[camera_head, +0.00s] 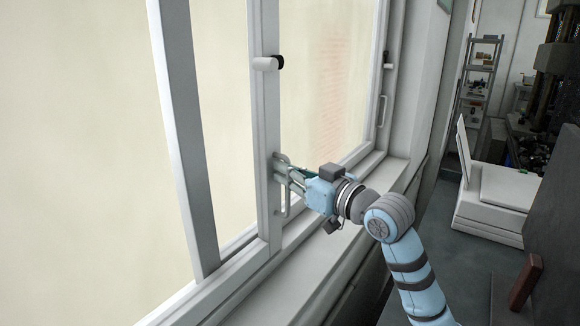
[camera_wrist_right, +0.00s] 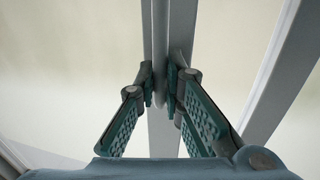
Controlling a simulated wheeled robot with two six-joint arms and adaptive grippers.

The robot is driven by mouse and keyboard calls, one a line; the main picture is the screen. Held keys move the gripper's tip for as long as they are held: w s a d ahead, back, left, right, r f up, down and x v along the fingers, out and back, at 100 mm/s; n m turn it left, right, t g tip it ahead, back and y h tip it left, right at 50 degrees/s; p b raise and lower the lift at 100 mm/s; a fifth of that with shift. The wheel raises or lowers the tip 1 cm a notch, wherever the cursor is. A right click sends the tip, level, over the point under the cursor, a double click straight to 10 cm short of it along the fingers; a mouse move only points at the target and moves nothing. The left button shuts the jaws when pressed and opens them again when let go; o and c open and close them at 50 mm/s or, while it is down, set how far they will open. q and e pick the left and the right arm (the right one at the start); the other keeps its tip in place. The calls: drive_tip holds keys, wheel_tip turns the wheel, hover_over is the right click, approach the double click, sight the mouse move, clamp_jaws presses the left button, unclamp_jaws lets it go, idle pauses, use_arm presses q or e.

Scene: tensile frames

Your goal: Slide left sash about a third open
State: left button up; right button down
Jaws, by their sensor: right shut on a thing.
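The left sash (camera_head: 262,120) is a white-framed pane in the window; its upright stile runs down the middle of the head view. A pull handle (camera_head: 287,205) is fixed on that stile. My right gripper (camera_head: 281,170) is at the handle's upper part, shut on it. In the right wrist view, the fingertips of my right gripper (camera_wrist_right: 162,85) close on either side of the pale upright handle bar (camera_wrist_right: 160,40). The part between the pads is hidden. A white latch with a dark end (camera_head: 268,63) sits higher on the stile. My left gripper is not in view.
The right sash has its own handle (camera_head: 382,110) and latch (camera_head: 388,64). A thick white upright (camera_head: 187,130) stands left of the left sash's stile. The sill (camera_head: 300,265) runs below. A white machine (camera_head: 492,195) and shelves (camera_head: 479,85) stand at right.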

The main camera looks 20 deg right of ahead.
drive_tip(key=c, duration=2)
unclamp_jaws()
drive_tip(key=shift+d+f, duration=0.1)
drive_tip(key=shift+f, duration=0.2)
drive_tip(key=shift+o, duration=0.2)
drive_tip(key=shift+w+d, duration=0.15)
drive_tip(key=shift+w, duration=0.15)
drive_tip(key=shift+s+r, duration=0.1)
drive_tip(key=shift+s, duration=0.05)
